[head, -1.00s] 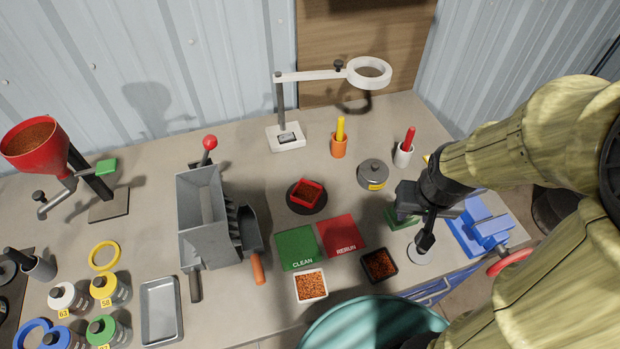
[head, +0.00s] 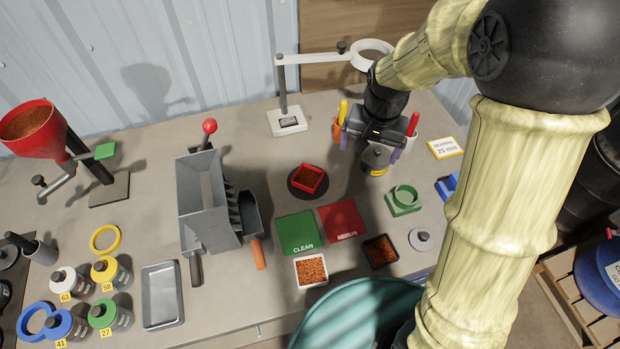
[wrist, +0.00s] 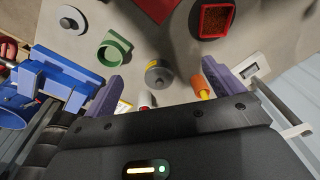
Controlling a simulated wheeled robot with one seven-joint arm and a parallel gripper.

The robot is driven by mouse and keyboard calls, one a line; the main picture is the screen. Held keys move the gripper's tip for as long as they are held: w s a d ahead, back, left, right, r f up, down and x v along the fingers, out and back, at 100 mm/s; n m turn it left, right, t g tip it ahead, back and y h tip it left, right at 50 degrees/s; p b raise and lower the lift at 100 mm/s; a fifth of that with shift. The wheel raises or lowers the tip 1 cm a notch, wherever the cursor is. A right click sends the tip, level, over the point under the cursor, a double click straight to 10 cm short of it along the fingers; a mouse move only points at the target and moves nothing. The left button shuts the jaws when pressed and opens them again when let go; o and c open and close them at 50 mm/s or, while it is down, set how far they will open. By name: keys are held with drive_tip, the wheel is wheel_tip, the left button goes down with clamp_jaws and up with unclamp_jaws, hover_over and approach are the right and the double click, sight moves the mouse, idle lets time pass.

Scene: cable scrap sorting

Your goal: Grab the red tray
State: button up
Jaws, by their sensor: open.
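The red tray (head: 318,186), small and square, holds copper-brown granules and sits on a dark round base in the middle of the bench. In the wrist view the red tray (wrist: 231,20) is at the top right, apart from my fingers. My gripper (head: 370,153) is open and empty, to the right of the tray and over the grey lidded weight (head: 377,155) with a yellow label. In the wrist view, my gripper (wrist: 160,85) has its two purple fingers spread on either side of that weight; whether they touch it I cannot tell.
The green CLEAN mat (head: 297,233) and red RERUN mat (head: 341,220) lie in front of the tray. A white tray (head: 311,284) and black tray (head: 380,264) lie nearer. A magnifier lamp (head: 287,121) stands behind; a grey hopper machine (head: 203,200) stands left.

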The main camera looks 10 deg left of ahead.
drive_tip(key=m+g, duration=0.1)
drive_tip(key=m, duration=0.1)
hover_over(308, 178)
wheel_tip(308, 178, down, 2)
drive_tip(key=shift+f, duration=0.2)
drive_tip(key=shift+w+d, duration=0.1)
wheel_tip(308, 178, down, 12)
drive_tip(key=shift+f+p, duration=0.1)
drive_tip(key=shift+p, duration=1.05)
drive_tip(key=shift+f+p, duration=1.1)
drive_tip(key=shift+f, duration=1.5)
drive_tip(key=c, duration=1.1)
